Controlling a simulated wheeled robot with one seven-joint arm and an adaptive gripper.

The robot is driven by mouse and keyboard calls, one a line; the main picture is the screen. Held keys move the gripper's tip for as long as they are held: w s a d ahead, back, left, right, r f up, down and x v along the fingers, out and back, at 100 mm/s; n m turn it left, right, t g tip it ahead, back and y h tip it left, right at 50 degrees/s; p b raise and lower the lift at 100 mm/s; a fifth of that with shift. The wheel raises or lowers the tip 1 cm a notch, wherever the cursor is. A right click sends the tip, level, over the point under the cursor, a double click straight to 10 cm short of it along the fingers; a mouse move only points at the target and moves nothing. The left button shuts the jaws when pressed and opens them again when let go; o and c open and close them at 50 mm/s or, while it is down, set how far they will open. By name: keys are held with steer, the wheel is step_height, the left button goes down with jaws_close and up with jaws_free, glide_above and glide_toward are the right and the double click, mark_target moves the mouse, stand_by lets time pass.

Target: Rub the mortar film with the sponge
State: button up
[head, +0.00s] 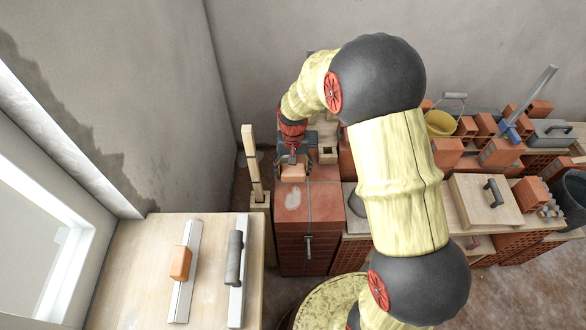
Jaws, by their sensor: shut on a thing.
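My gripper (293,160) is shut on the sponge (293,173), a small orange-tan block at the far end of my arm. The sponge is at the back part of the red brick stack's top (322,205). Whether it touches the bricks I cannot tell from this height. The mortar film (293,198) is a pale grey patch on the same top, just in front of the sponge. The fingertips are small and partly hidden by the wrist.
A timber post (252,165) rises left of the bricks. To the right are a yellow bucket (440,123), loose bricks, a wooden float (488,202) and a black bucket (571,192).

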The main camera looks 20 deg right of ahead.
mark_target(293, 196)
step_height(293, 196, down, 7)
steer(key=b, duration=0.3)
steer(key=shift+r, duration=0.1)
steer(key=shift+s+a, duration=0.1)
steer(key=shift+s, duration=0.2)
steer(key=shift+s+a+p, duration=0.35)
steer(key=shift+s, duration=0.8)
steer(key=shift+s+a+p, duration=0.35)
steer(key=shift+s+a, duration=0.05)
steer(key=shift+s, duration=0.7)
steer(key=shift+s+a+p, duration=0.35)
steer(key=shift+s, duration=0.8)
steer(key=shift+f, duration=0.55)
steer(key=shift+w, duration=0.1)
steer(key=shift+w+d+f, duration=0.1)
steer(key=shift+w+d, duration=0.15)
steer(key=shift+w, duration=0.45)
steer(key=shift+w+d, duration=0.25)
steer(key=shift+w, duration=0.4)
steer(key=shift+w+d+f, duration=0.1)
steer(key=shift+w+d, duration=0.15)
steer(key=shift+w, duration=0.45)
steer(key=shift+r, duration=0.1)
